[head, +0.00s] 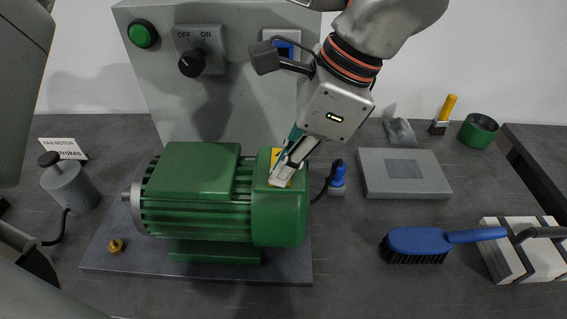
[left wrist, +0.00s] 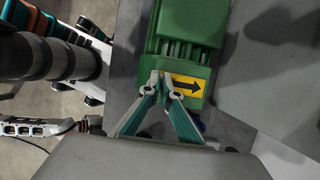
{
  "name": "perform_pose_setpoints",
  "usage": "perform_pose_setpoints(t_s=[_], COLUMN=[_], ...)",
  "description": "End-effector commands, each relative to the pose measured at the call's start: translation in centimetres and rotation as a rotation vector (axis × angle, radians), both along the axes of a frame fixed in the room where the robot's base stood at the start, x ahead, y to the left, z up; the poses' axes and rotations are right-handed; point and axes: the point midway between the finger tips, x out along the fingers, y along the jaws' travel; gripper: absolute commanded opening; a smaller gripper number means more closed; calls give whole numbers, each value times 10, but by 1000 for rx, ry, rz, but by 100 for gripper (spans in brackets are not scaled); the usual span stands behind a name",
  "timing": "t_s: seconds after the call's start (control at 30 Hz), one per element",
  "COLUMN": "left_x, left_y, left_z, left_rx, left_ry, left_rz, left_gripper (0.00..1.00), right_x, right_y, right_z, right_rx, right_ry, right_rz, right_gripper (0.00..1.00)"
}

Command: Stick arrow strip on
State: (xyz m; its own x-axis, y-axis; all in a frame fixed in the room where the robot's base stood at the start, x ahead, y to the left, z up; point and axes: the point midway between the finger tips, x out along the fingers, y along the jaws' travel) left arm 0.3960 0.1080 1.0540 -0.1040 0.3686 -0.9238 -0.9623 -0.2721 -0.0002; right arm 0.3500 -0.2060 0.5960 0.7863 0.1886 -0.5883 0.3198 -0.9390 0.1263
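The yellow arrow strip with a black arrow (left wrist: 188,86) lies against the top of the green motor (head: 205,205), at the motor's right end. In the head view only part of the strip (head: 275,157) shows beside my gripper. My left gripper (head: 281,180) points down at that end of the motor. In the left wrist view its fingertips (left wrist: 161,83) are together at the strip's left end, overlapping its edge. I cannot tell whether they pinch the strip or only touch it. My right gripper is not in view.
A grey control box (head: 140,80) with a green button and a knob stands behind the motor. A grey block (head: 420,180), a blue brush (head: 420,242) and a white striped stack (head: 525,265) are to the right. A grey cylinder (head: 70,188) stands at left.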

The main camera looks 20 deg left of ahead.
Motion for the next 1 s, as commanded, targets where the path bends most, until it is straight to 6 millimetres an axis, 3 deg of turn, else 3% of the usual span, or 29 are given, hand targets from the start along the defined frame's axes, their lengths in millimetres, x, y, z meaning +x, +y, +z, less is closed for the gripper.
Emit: perform_pose_setpoints(t_s=[0.43,0.5,0.53,0.87,1.0], left_x=[0,0,0,0,2], left_y=[0,0,0,0,-5], left_z=[-1,-1,-1,0,10], left_rx=[0,0,0,0,0], left_ry=[0,0,0,0,-5], left_rz=[0,0,0,1,1], left_gripper=[0,21,24,24,24], right_x=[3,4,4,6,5], right_y=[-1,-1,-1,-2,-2], right_z=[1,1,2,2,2], right_rx=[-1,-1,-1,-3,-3], right_ry=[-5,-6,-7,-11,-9], right_rz=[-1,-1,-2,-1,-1], right_gripper=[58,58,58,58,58])
